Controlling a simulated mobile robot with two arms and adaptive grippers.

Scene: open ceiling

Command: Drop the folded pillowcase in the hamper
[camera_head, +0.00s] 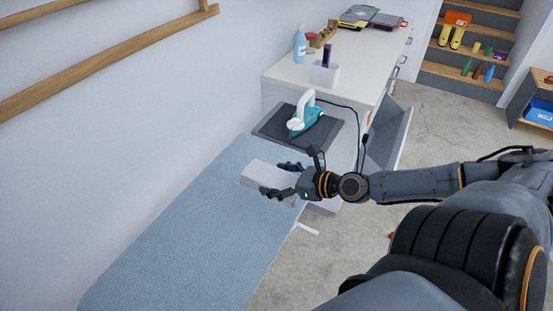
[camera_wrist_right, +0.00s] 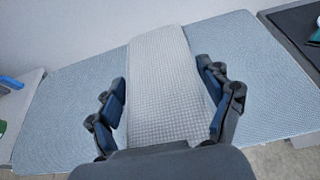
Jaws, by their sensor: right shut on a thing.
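The folded pillowcase (camera_head: 262,173) is a pale, flat rectangular stack at the far end of the blue ironing board (camera_head: 165,235). In the right wrist view the pillowcase (camera_wrist_right: 168,75) shows a waffle weave and lies lengthwise between the two fingers. My right gripper (camera_head: 281,180) is shut on its near end, with a finger along each long side. I cannot tell whether the pillowcase rests on the board or is just above it. My left gripper is not in view. I cannot make out a hamper in either view.
A teal and white iron (camera_head: 304,117) stands on a dark pad (camera_head: 275,127) beyond the board, its cord trailing right. A white cabinet (camera_head: 350,78) holds a blue bottle (camera_head: 300,44) and other items. Steps (camera_head: 465,75) stand at the back right. Concrete floor is open right of the board.

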